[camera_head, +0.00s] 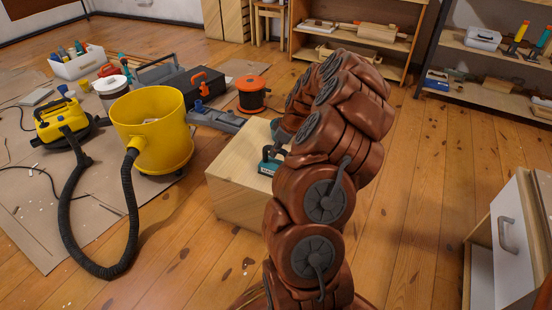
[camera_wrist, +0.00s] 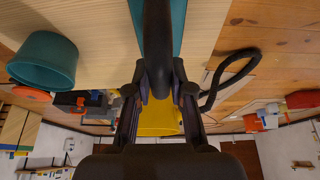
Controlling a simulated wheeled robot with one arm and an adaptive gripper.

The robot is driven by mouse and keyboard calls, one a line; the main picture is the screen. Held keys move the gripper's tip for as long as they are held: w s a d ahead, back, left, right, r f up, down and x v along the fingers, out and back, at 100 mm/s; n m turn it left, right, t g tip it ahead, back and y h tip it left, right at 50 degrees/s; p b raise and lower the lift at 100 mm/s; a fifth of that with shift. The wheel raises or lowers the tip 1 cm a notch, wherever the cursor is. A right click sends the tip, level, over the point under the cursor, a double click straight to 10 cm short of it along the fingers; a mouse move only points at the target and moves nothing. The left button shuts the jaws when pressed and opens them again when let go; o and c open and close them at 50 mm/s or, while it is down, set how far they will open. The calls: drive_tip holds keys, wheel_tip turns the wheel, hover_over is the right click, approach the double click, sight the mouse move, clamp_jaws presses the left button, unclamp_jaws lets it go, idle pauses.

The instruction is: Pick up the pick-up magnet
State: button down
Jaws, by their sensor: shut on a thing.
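The pick-up magnet (camera_head: 269,164) has a teal base with a pale label and a dark handle. In the head view it is at the top of a pale wooden block (camera_head: 235,200), partly behind my arm. In the wrist view its black handle (camera_wrist: 157,35) runs between the fingers of my gripper (camera_wrist: 159,80), with the teal base behind it. My gripper is shut on this handle. I cannot tell whether the base still touches the block. In the head view my arm hides most of the gripper.
A teal cup (camera_wrist: 45,62) stands on the wood near the magnet. A yellow bucket (camera_head: 152,130) with a black hose (camera_head: 128,215) is left of the block. Shelves (camera_head: 490,60) stand behind, and a white drawer unit (camera_head: 510,240) is at right. The floor in front is clear.

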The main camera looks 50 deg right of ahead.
drive_tip(key=shift+r+p, duration=1.1)
drive_tip(key=shift+r, duration=0.85)
drive_tip(key=shift+s+a, duration=0.15)
drive_tip(key=shift+s, duration=0.4)
drive_tip(key=s+a+r+p, duration=0.1)
drive_tip(key=s+a+p, duration=0.2)
drive_tip(key=s+a, duration=0.4)
drive_tip(key=s, duration=0.6)
drive_tip(key=shift+p, duration=0.4)
drive_tip(key=shift+r, duration=0.1)
drive_tip(key=c, duration=1.7)
unclamp_jaws()
clamp_jaws()
